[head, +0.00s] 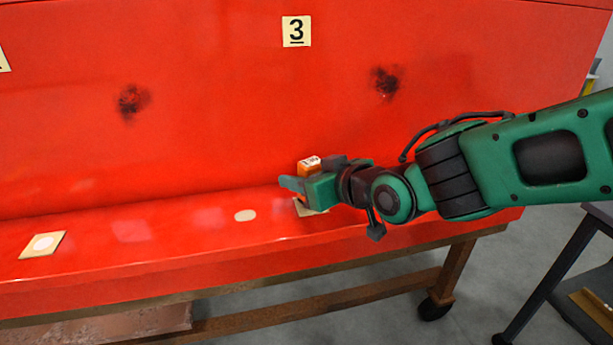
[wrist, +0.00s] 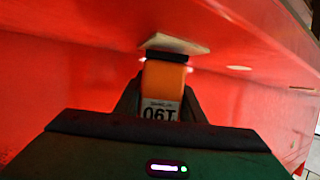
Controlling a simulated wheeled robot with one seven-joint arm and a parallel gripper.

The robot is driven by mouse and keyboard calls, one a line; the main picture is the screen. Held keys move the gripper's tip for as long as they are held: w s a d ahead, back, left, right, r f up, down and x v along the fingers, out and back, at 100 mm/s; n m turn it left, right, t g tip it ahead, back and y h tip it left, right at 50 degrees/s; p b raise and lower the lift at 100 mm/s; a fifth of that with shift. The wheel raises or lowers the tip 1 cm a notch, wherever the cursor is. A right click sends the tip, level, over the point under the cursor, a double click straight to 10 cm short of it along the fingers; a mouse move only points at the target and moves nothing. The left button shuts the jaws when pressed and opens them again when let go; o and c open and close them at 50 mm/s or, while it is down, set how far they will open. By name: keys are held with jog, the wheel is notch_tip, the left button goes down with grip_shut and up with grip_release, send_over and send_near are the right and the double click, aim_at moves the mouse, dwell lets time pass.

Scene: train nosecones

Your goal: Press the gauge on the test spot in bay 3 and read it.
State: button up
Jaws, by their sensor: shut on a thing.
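My gripper (head: 292,185) is shut on the orange gauge (head: 308,168), above the red ledge under the black "3" sign (head: 296,31). The gauge's white display faces up; its small digits appear to read 190, upside down in the wrist view. In the wrist view the gauge (wrist: 164,80) stands between the fingers, its black end (wrist: 166,56) at a cream square card (wrist: 182,43). It looks touching or very close; I cannot tell which. In the head view the card (head: 311,211) is mostly hidden by my gripper, and any spot on it is hidden.
A bare pale round spot (head: 245,215) lies on the ledge to the left. Further left is another tan card (head: 42,245) with a white spot. The red panel (head: 220,120) rises behind, with two dark smudges. A dark stand (head: 565,285) is at lower right.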

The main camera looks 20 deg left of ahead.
aim_at(308, 167)
jog(key=shift+f, duration=0.4)
dwell(0.9)
notch_tip(308, 167, up, 7)
jog(key=shift+r, duration=0.1)
dwell(0.9)
dwell(1.2)
